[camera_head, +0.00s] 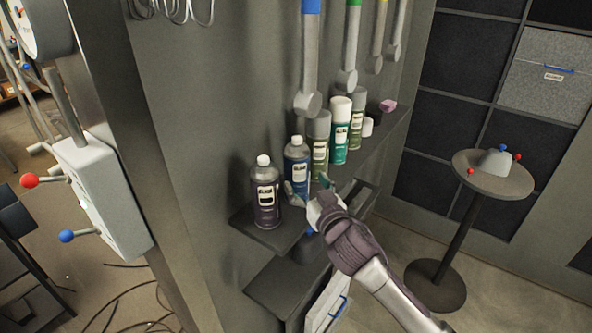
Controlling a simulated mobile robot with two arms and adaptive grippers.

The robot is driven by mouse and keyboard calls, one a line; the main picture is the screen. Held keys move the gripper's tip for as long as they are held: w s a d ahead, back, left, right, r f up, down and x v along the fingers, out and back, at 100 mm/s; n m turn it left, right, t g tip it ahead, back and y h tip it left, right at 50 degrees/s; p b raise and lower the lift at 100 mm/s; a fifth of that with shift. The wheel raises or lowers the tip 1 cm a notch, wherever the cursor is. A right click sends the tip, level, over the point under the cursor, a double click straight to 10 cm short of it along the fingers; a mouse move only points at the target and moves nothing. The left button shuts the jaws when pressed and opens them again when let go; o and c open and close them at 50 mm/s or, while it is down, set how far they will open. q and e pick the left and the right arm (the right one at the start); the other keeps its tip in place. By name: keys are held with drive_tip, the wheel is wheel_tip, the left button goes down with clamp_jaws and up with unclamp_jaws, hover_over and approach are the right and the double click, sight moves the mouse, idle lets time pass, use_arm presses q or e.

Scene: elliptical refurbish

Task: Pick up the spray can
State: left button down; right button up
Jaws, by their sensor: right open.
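Several bottles and cans stand upright in a row on a dark wall shelf (268,236). A green spray can (339,143) with a white cap stands between an olive can with a grey cap (319,150) and another olive can (357,118) farther back. A blue bottle (296,170) and a dark purple bottle (265,196) stand at the near end. My right gripper (308,187) is open in front of the blue bottle and the nearer olive can. Its fingers hide part of their lower ends; contact cannot be told. My left gripper is not in view.
A pink block (388,106) lies at the shelf's far end. Long-handled tools (308,103) hang above the cans. A lower shelf (285,283) is below. A round pedestal table (510,186) stands at right, with open floor around it.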

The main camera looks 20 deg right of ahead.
sight(297, 170)
drive_tip(key=shift+w+r, duration=0.15)
drive_tip(key=shift+w, duration=0.35)
drive_tip(key=w, duration=0.1)
drive_tip(key=w+p, duration=0.1)
drive_tip(key=w, duration=0.1)
drive_tip(key=w+p, duration=0.1)
drive_tip(key=shift+w+a, duration=0.35)
drive_tip(key=shift+w, duration=0.05)
drive_tip(key=shift+s, duration=0.15)
drive_tip(key=shift+c, duration=0.8)
drive_tip(key=c, duration=0.8)
drive_tip(key=shift+c, duration=0.5)
